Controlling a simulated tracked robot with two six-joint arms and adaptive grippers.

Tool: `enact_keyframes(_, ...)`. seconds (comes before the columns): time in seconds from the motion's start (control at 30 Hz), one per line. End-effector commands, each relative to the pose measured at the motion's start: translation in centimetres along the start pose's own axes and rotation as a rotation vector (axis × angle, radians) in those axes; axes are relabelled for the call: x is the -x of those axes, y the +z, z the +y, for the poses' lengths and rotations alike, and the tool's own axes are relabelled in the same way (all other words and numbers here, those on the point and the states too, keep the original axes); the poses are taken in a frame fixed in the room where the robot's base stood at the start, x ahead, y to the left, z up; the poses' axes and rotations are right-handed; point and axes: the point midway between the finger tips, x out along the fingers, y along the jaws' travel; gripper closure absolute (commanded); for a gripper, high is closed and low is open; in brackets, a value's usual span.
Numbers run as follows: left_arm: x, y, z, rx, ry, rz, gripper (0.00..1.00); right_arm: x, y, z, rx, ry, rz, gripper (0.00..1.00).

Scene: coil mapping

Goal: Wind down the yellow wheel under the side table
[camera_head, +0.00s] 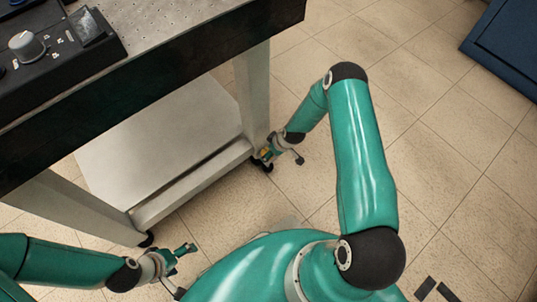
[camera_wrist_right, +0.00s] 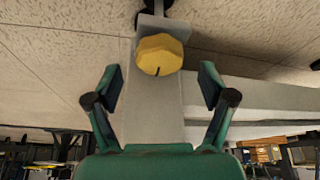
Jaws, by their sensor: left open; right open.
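The yellow wheel (camera_wrist_right: 160,55) is a faceted knob with a dark mark, on a grey bracket by the table leg's caster. In the right wrist view it lies between and just beyond the fingertips of my right gripper (camera_wrist_right: 159,75), which is open, with a gap on both sides. In the head view this gripper (camera_head: 270,153) is at the foot of the side table's (camera_head: 175,130) right leg, where a bit of yellow (camera_head: 264,153) shows. My left gripper (camera_head: 183,250) is open and empty, near the table's front caster.
A black control box (camera_head: 55,50) with a grey knob sits on the table top (camera_head: 190,40). The lower shelf (camera_head: 150,140) is bare. A dark blue object (camera_head: 505,50) stands at the upper right.

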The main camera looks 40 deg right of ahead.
Motion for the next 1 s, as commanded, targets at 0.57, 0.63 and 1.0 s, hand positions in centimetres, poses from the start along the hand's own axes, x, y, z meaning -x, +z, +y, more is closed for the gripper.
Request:
enact_keyframes(0.57, -1.0, 0.0, -0.4, 0.0, 0.0, 0.0, 0.18, -2.8, 0.0, 0.0, -0.002, 0.0, 0.0, 0.18)
enact_keyframes(0.63, -1.0, 0.0, -0.4, 0.0, 0.0, 0.0, 0.18, -2.8, 0.0, 0.0, -0.002, 0.0, 0.0, 0.3)
enact_keyframes(1.0, -1.0, 0.0, -0.4, 0.0, 0.0, 0.0, 0.18, -2.7, 0.0, -0.1, -0.004, 0.0, -0.001, 0.78)
